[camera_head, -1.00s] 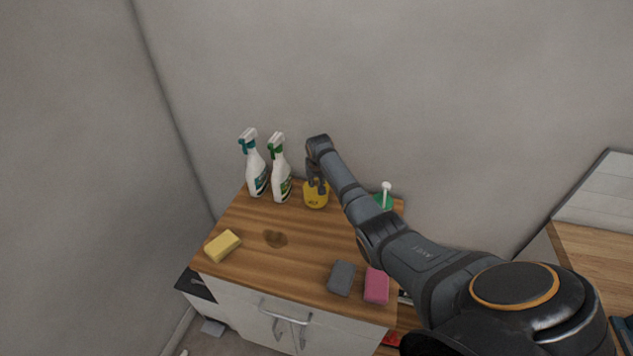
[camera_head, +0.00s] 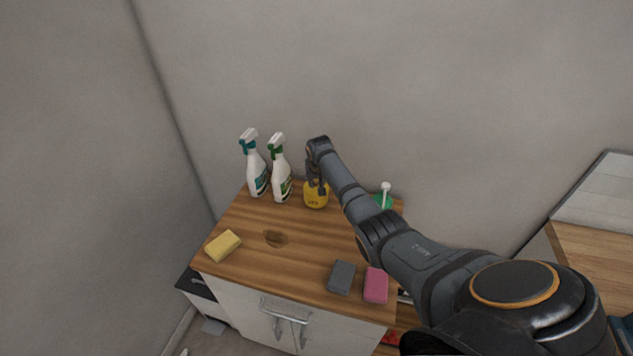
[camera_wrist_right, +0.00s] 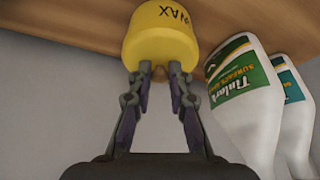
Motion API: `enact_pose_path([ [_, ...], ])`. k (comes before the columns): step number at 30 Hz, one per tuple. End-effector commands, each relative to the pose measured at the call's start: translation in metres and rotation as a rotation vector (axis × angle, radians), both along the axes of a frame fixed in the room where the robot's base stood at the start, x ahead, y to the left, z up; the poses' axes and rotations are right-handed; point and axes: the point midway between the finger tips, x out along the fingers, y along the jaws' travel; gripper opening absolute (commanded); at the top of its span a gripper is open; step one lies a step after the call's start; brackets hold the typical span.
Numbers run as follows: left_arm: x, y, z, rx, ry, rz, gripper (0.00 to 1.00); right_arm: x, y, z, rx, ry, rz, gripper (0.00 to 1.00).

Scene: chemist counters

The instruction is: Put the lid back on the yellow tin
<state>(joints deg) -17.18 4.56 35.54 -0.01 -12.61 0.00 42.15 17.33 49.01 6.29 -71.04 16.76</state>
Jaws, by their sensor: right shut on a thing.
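The yellow tin (camera_head: 316,201) stands upright at the back of the wooden counter, beside the spray bottles. Its yellow body with dark "WAX" lettering also shows in the right wrist view (camera_wrist_right: 165,38). My right gripper (camera_head: 316,187) reaches down onto the tin's top from above. In the wrist view its fingertips (camera_wrist_right: 160,70) are close together at the top of the tin, shut on the lid's small knob. The fingers largely hide the lid, and I see no gap between it and the tin. My left gripper is not in view.
Two white spray bottles (camera_head: 257,176) (camera_head: 281,183) stand left of the tin. A green bottle (camera_head: 384,201) with a white top is behind my arm. A yellow sponge (camera_head: 223,245), grey sponge (camera_head: 341,277) and pink sponge (camera_head: 376,285) lie near the front.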

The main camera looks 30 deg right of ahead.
Motion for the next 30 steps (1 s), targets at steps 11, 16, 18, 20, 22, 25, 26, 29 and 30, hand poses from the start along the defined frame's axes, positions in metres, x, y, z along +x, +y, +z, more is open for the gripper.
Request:
enact_pose_path([
  [11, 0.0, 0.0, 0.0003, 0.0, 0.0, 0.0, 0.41, 0.0002, 0.0, 0.0005, 0.0, -0.001, 0.0, 0.0],
  [16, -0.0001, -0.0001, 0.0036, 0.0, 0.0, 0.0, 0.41, 0.0002, 0.0001, 0.001, 0.0, 0.0, 0.0, 0.0],
  [18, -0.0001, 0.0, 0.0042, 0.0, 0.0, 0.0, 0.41, 0.0003, 0.0002, 0.0007, 0.0, 0.0, 0.0, 0.0],
  [20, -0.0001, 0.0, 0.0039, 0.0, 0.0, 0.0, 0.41, 0.0004, 0.0002, 0.0002, 0.0, -0.001, 0.0, 0.0],
  [22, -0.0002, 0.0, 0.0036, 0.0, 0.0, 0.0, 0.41, 0.0004, 0.0, 0.0, 0.0, -0.001, 0.0, 0.0],
  [25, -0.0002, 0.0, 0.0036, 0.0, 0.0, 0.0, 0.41, 0.0004, 0.0, 0.0, 0.0, -0.001, 0.0, 0.0],
  [26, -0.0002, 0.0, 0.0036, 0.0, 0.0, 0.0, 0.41, 0.0003, 0.0001, -0.0001, 0.0, -0.001, 0.0, 0.0],
  [29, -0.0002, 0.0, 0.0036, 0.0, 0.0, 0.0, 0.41, 0.0003, 0.0001, -0.0001, 0.0, -0.001, 0.0, 0.21],
  [30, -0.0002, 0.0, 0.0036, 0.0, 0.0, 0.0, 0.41, 0.0003, 0.0001, -0.0001, 0.0, -0.001, 0.0, 0.26],
])
